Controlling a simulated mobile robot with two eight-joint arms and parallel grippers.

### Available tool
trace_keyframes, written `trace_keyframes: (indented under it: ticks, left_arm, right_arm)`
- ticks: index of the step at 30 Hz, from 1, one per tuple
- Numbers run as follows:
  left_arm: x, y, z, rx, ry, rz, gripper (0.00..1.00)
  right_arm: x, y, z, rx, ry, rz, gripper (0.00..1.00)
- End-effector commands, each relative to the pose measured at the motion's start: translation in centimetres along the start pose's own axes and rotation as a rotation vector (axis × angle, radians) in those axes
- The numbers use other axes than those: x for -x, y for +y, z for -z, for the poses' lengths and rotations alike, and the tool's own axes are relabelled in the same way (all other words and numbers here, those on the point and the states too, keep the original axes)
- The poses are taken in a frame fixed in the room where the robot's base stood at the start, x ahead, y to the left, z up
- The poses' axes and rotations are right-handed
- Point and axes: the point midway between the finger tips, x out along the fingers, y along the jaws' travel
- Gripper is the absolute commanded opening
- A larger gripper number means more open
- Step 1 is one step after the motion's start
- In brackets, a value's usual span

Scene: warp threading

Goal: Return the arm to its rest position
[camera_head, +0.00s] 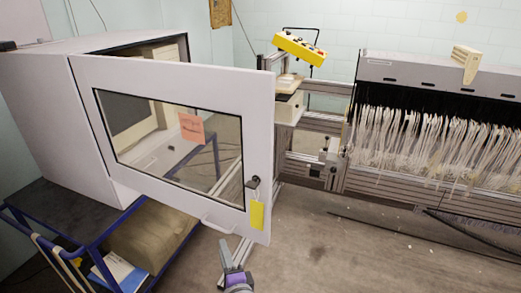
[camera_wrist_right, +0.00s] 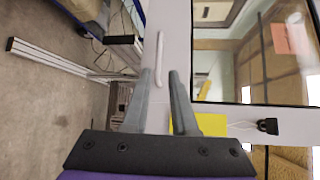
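My right gripper (camera_head: 228,252) is at the bottom centre of the head view, in front of the lower edge of an open white cabinet door (camera_head: 258,110). My left gripper is in neither view.
The white cabinet (camera_head: 40,95) stands on a blue-framed bench (camera_head: 75,238). A yellow tag (camera_head: 257,215) hangs from the door lock. A warp machine with pale threads (camera_head: 430,145) and a yellow control box (camera_head: 298,49) stand behind.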

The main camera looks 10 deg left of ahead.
Motion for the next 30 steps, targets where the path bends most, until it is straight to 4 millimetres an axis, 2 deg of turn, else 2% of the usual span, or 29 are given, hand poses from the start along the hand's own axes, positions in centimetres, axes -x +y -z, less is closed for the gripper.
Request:
trace_keyframes:
  ticks: [5,7,9,11,14,15,18,21,25,30]
  left_arm:
    - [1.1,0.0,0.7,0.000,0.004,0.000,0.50]
    - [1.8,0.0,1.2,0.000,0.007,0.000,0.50]
    - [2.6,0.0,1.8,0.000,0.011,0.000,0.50]
    - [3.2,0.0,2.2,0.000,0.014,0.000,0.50]
    - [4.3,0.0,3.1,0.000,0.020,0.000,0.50]
    - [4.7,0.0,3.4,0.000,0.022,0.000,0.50]
    - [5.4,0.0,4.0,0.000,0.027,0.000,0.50]
    - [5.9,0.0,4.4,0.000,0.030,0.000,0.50]
    - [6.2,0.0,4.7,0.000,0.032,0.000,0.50]
    - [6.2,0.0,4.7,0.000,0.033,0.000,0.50]
  right_arm:
    - [2.1,-3.0,2.3,0.224,-0.060,0.008,0.26]
    - [4.0,-3.9,3.8,0.394,-0.106,-0.021,0.26]
    - [6.3,-3.9,5.6,0.586,-0.156,-0.088,0.26]
    - [8.7,-3.0,7.4,0.741,-0.195,-0.177,0.26]
    - [13.5,-0.5,11.3,0.972,-0.254,-0.381,0.26]
    - [15.6,0.6,13.0,1.046,-0.272,-0.476,0.26]
    - [20.6,2.9,16.6,1.171,-0.309,-0.691,0.26]
    - [24.6,4.3,19.2,1.234,-0.331,-0.862,0.26]
    - [27.8,5.2,21.1,1.268,-0.347,-0.993,0.26]
    - [28.8,5.5,21.6,1.278,-0.353,-1.037,0.26]
